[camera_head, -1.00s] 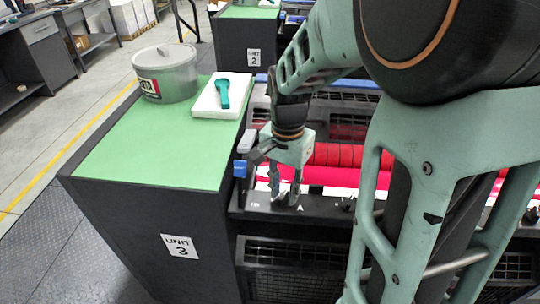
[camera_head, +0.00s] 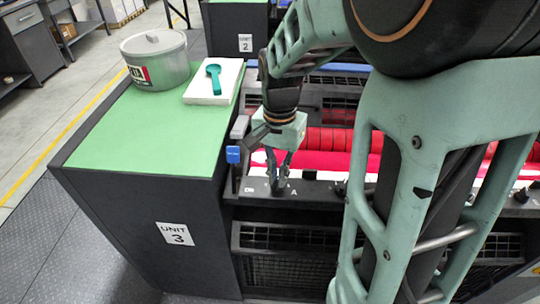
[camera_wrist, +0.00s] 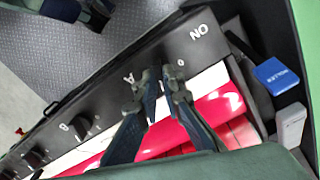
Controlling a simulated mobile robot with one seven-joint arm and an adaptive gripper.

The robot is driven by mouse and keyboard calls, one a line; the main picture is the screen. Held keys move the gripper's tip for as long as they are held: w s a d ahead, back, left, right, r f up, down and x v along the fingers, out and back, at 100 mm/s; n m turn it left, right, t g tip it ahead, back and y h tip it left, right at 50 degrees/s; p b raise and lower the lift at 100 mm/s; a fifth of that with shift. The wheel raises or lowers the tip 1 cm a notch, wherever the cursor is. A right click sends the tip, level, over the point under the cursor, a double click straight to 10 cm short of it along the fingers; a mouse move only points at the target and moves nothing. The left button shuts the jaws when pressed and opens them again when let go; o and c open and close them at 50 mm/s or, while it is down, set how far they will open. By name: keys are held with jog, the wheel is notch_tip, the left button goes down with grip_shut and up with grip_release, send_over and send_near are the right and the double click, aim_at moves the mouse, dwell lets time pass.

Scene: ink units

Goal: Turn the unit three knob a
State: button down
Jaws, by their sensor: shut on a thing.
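The unit three cabinet has a green top (camera_head: 130,130) and a "UNIT 3" label (camera_head: 175,233). Its dark knob panel (camera_head: 318,192) runs along the right side, and the letter A (camera_wrist: 128,78) is printed on it. My gripper (camera_head: 278,189) reaches down to the panel just left of the A, and its fingertips also show in the wrist view (camera_wrist: 160,80). The fingers are shut on knob a, which is largely hidden between them. Knob b (camera_wrist: 81,127) sits further along the same panel, clear of my gripper.
A blue block (camera_head: 233,154) marked with lettering stands close left of my gripper. Red and white rollers (camera_head: 330,140) lie behind the panel. A grey ink can (camera_head: 157,60) and a white pad (camera_head: 226,86) with a teal scoop (camera_head: 214,76) rest on the green top.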

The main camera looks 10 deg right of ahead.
aim_at(277, 179)
jog(key=n, duration=0.5)
jog(key=shift+n, duration=1.8)
jog(key=c, duration=2.1)
grip_release()
notch_tip(277, 179, up, 12)
jog(key=shift+r, duration=0.1)
